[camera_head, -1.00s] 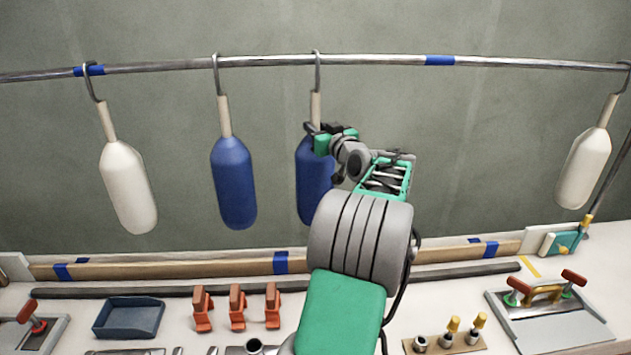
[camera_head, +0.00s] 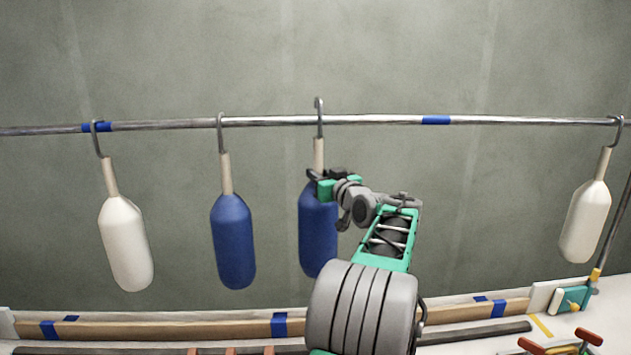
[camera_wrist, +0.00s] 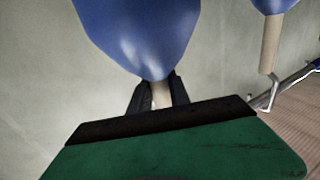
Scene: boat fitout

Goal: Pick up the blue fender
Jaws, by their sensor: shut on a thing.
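Two blue fenders show in the head view, the left one (camera_head: 233,240) and the right one (camera_head: 317,235). My gripper (camera_head: 317,177) is shut on the pale neck of the right blue fender, just above its body. This fender hangs upright, and its hook top (camera_head: 319,102) stands clearly higher above the rail than the other hooks. In the wrist view the held fender's blue body (camera_wrist: 140,35) fills the top, and its neck is between the fingers (camera_wrist: 160,96). The left blue fender hangs on the rail by its hook.
The metal rail (camera_head: 520,120) runs across the wall. White fenders hang at the far left (camera_head: 125,245) and far right (camera_head: 585,222). Below is a bench with a wooden batten (camera_head: 180,330) and a dark bar (camera_head: 475,333). The wall above the rail is clear.

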